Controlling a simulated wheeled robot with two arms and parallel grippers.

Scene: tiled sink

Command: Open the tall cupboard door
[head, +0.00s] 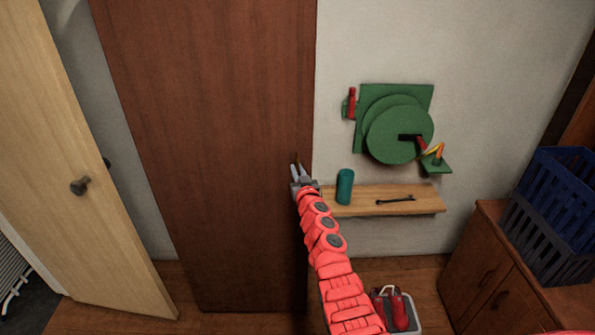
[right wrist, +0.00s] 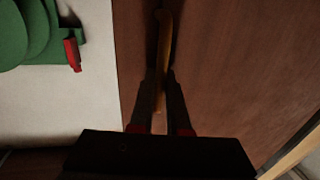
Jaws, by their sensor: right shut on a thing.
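The tall cupboard door (head: 215,120) is a dark reddish-brown wood panel in the middle left of the head view, and it looks closed. My right gripper (head: 297,170) is at its right edge. In the right wrist view, my right gripper (right wrist: 164,85) is shut on the handle (right wrist: 164,40), a slim tan upright bar on the door (right wrist: 230,60). The fingers lie on either side of the bar and hide part of it. My left gripper is not in view.
A wooden shelf (head: 415,205) with a teal cylinder (head: 345,187) and a wrench (head: 396,200) is right of my arm. A green wall device (head: 385,135) hangs above. A pale door (head: 85,130) stands at left. A blue crate (head: 560,190) sits on a cabinet (head: 475,265) at right.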

